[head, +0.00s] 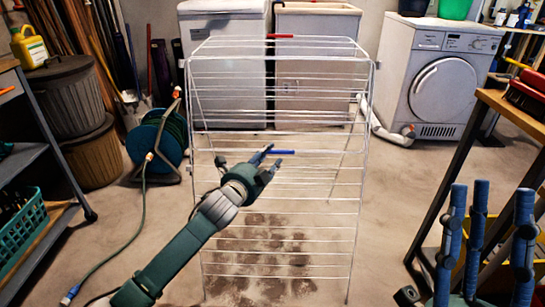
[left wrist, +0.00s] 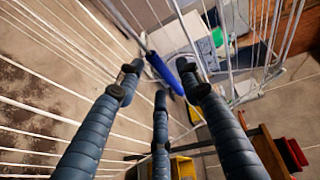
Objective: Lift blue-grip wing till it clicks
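A white wire drying rack (head: 359,200) stands in the middle of the head view. A bright blue grip (head: 284,152) sits on a bar around its mid-height, and a red grip (head: 280,36) is on its top edge. My left gripper (head: 268,160) is at the blue grip, its fingers partly overlapping it in the head view. In the left wrist view the blue grip (left wrist: 164,73) lies between the spread fingertips of my left gripper (left wrist: 158,80). Whether any finger touches it is unclear. My right gripper (head: 490,195) is open and empty at the lower right.
A wooden-topped workbench (head: 515,115) stands at the right, near my right gripper. A shelf with a teal basket (head: 22,232) is at the left. A washer (head: 437,75) is behind.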

